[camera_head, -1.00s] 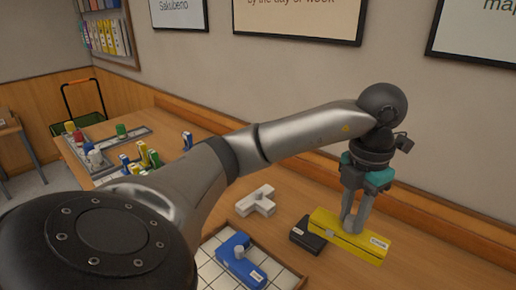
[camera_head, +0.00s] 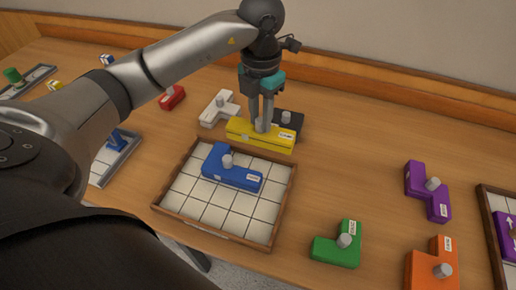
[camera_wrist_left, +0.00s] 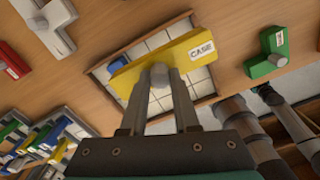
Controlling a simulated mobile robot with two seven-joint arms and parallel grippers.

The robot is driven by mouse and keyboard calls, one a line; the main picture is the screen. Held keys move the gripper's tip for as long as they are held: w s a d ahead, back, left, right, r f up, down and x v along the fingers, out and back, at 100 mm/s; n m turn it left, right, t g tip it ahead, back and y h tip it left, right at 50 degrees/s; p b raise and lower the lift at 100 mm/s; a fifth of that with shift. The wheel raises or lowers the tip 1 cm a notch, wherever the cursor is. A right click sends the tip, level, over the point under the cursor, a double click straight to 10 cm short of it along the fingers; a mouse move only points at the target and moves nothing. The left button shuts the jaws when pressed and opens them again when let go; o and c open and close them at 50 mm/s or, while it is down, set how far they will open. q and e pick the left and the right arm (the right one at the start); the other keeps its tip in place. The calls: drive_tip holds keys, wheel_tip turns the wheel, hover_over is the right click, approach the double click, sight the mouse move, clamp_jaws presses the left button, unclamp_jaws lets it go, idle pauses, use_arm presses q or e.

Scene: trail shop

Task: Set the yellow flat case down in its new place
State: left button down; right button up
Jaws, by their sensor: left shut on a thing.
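The yellow flat case (camera_head: 245,134) is a long bar with a white label and a grey knob. My left gripper (camera_head: 262,127) is shut on its knob, just behind the far edge of the gridded tray (camera_head: 283,212). In the left wrist view the yellow case (camera_wrist_left: 135,75) spans in front of the left gripper (camera_wrist_left: 158,80), with the tray behind it. I cannot tell whether the case touches the table. A blue piece (camera_head: 218,165) with a grey knob lies in the far left part of the tray. My right gripper is not in view.
A black piece (camera_head: 293,120) is right behind the case, and a white piece (camera_head: 214,111) is to its left. Green (camera_head: 325,250), purple (camera_head: 415,181) and orange (camera_head: 421,270) pieces lie to the right. The tray's near and right cells are free.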

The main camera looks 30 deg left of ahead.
sight(260, 138)
use_arm(q)
wheel_tip(260, 138, down, 7)
drive_tip(key=shift+r+b, duration=0.15)
drive_tip(key=shift+b, duration=0.35)
wheel_tip(260, 138, down, 4)
drive_tip(key=shift+f+b, duration=0.25)
drive_tip(key=shift+b, duration=0.2)
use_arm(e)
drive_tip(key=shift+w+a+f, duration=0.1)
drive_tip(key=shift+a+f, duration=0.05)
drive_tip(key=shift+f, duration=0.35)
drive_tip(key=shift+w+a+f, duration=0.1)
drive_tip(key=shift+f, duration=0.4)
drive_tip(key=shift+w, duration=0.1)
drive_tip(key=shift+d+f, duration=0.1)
use_arm(q)
drive_tip(key=c, duration=1.1)
unclamp_jaws()
drive_tip(key=shift+f, duration=0.15)
drive_tip(key=o, duration=0.4)
drive_tip(key=shift+o, duration=0.2)
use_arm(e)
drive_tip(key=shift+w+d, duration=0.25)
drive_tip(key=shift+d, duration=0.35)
